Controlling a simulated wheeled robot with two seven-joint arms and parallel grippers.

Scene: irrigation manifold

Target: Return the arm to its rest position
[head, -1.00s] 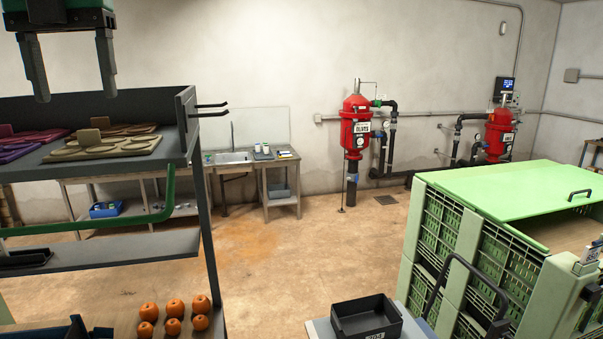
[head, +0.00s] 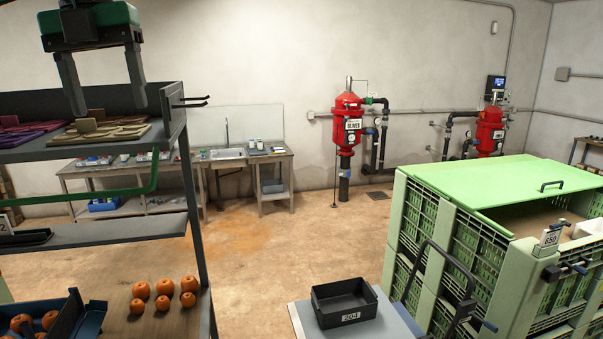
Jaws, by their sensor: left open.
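My left gripper (head: 108,82) hangs at the upper left of the head view, fingers pointing down. Its two grey fingers are wide apart with nothing between them. It appears in front of the top shelf (head: 176,105) of a dark rack, where flat tan, purple and maroon pieces (head: 100,131) lie. I cannot tell the exact gap between the fingertips and the shelf. My right gripper is not in view.
Oranges (head: 164,287) lie on the rack's lower board beside a dark blue bin (head: 85,318). A black tray (head: 343,303) marked 204 sits on a grey surface. A green slatted crate (head: 470,215) fills the right. Open floor (head: 290,245) lies between rack and crate.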

